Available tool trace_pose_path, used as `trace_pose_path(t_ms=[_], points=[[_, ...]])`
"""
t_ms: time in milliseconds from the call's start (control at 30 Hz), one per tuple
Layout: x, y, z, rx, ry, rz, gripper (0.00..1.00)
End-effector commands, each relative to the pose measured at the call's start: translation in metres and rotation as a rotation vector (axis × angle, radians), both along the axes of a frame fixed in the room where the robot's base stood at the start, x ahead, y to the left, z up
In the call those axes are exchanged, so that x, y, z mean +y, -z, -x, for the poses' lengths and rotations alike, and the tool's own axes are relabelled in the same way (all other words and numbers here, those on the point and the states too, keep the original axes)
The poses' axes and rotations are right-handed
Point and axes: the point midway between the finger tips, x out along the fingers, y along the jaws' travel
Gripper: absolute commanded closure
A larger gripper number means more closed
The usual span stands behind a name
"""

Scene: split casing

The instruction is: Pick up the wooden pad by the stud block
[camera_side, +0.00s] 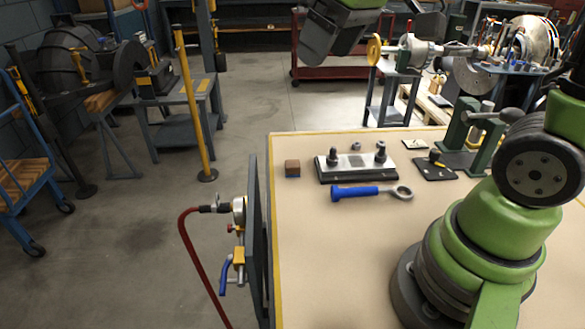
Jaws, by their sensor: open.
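The wooden pad (292,168) is a small brown block on the tan table top. It stands just left of the stud block (350,175), with a narrow gap between them. The stud block is a flat dark base with a pale top and two upright dark studs. My gripper (322,48) is a dark shape at the top of the view, well above and beyond the table and apart from the pad. It is open, though its fingers are hard to make out.
A blue-handled ring wrench (370,191) lies in front of the stud block. A small nut (356,146) sits behind it. A black plate (434,169) and a green clamp stand (462,130) are to the right. The table (325,265) is clear at front left.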

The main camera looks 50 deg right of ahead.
Motion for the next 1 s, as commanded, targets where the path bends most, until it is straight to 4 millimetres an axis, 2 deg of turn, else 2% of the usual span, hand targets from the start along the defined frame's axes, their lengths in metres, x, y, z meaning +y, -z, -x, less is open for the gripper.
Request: trace_pose_path(t_ms=[33, 200, 267, 400, 500, 600, 1000], points=[[-0.007, 0.01, -0.019, 0.037, -0.045, 0.029, 0.32], [-0.031, 0.052, -0.072, 0.138, -0.235, 0.121, 0.32], [-0.04, 0.071, -0.088, 0.174, -0.306, 0.148, 0.32], [-0.061, 0.124, -0.117, 0.255, -0.469, 0.191, 0.32], [-0.074, 0.16, -0.129, 0.302, -0.572, 0.21, 0.32], [-0.083, 0.188, -0.134, 0.335, -0.649, 0.218, 0.32], [-0.09, 0.247, -0.137, 0.363, -0.721, 0.223, 0.32]])
